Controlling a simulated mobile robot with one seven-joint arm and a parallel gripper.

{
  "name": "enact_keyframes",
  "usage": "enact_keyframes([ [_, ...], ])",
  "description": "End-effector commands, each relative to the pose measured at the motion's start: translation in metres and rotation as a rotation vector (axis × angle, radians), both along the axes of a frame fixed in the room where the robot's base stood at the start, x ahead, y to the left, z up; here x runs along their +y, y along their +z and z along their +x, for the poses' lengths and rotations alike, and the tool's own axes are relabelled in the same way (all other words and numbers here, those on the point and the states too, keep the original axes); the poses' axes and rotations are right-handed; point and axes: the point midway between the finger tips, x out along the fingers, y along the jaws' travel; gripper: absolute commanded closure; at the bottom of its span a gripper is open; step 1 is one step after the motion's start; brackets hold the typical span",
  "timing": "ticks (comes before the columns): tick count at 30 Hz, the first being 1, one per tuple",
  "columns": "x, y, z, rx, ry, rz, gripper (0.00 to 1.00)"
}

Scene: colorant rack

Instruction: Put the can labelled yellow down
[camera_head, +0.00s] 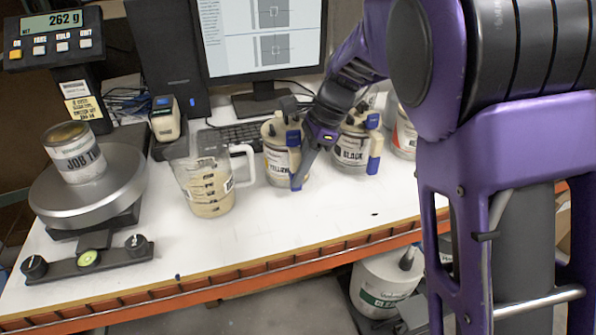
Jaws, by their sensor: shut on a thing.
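The can labelled yellow (277,163) is upright near the middle of the white table, just right of the measuring jug. My gripper (297,161) reaches down from the upper right and is shut on this can. A dark finger with a blue tip lies along the can's right side, over part of its label. The can's base appears at table level, but I cannot tell whether it touches the surface.
A can labelled black (350,152) stands close on the right. A jug (208,190) of tan liquid is close on the left. A keyboard (232,137) and monitor (262,45) are behind. A scale (60,200) bears a job tin (80,160). The table front is clear.

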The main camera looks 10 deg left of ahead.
Motion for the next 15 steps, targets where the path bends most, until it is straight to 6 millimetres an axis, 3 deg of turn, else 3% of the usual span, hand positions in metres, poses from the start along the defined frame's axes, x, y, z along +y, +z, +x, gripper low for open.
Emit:
enact_keyframes([
  [8,0.0008,0.0008,0.0009,-0.004,0.0,0.003,1.0],
  [9,0.0003,-0.001,0.0001,-0.001,0.001,0.001,0.72],
  [13,0.0002,-0.0009,0.0001,0.0,0.001,0.0,0.49],
  [15,0.0003,-0.0008,0.0001,0.0,0.001,0.0,0.48],
])
